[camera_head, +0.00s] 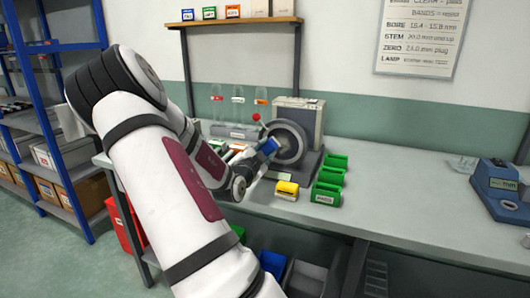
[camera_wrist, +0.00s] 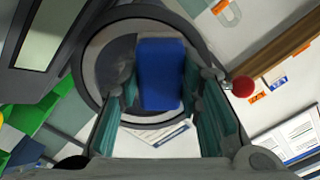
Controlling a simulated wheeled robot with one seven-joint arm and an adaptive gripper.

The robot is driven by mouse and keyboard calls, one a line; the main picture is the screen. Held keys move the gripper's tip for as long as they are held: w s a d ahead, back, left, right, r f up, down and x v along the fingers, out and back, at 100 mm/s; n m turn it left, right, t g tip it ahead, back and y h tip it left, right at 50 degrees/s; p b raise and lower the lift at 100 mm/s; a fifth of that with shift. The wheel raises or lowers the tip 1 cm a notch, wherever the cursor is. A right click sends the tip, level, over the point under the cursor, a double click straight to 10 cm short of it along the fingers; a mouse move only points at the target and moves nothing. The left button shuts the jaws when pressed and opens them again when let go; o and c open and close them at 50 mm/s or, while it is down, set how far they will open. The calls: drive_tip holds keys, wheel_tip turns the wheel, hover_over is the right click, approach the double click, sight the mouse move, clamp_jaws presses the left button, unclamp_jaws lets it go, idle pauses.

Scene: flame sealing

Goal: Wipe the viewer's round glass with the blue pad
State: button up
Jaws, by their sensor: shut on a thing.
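The viewer (camera_head: 298,117) is a grey machine on the bench with a round glass (camera_head: 286,142) in a dark ring on its front. The round glass (camera_wrist: 107,68) also shows in the wrist view, partly covered by the pad. My gripper (camera_head: 262,152) is at the viewer's front. In the wrist view my gripper (camera_wrist: 160,92) is shut on the blue pad (camera_wrist: 161,74), with one finger on each side of it. The pad (camera_head: 269,147) is in front of the glass, overlapping it in both views; I cannot tell whether it touches.
A red-knobbed lever (camera_head: 256,117) sticks out at the viewer's left. Green bins (camera_head: 327,192) and a yellow bin (camera_head: 287,190) stand at its front right. A blue instrument (camera_head: 499,188) is far right. The bench (camera_head: 405,190) between is clear.

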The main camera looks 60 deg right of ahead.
drive_tip(key=shift+d+b, duration=0.3)
drive_tip(key=shift+d, duration=0.45)
drive_tip(key=shift+s, duration=1.85)
drive_tip(key=shift+s+d+b, duration=0.2)
drive_tip(key=shift+s+b, duration=0.15)
drive_tip(key=shift+s, duration=0.6)
drive_tip(key=shift+s+d+b, duration=0.15)
drive_tip(key=shift+s+b, duration=0.15)
drive_tip(key=shift+s, duration=0.6)
drive_tip(key=shift+b, duration=0.3)
drive_tip(key=shift+w+a+b, duration=0.2)
drive_tip(key=shift+w+b, duration=0.5)
drive_tip(key=shift+w, duration=1.2)
drive_tip(key=shift+w+a+b, duration=0.2)
drive_tip(key=shift+w+b, duration=0.5)
drive_tip(key=shift+w, duration=1.2)
drive_tip(key=shift+s+d+r, duration=0.1)
drive_tip(key=shift+d+r, duration=0.05)
drive_tip(key=shift+r, duration=0.4)
drive_tip(key=shift+s+d+b, duration=0.15)
drive_tip(key=shift+s+b, duration=1.35)
drive_tip(key=shift+s, duration=2.25)
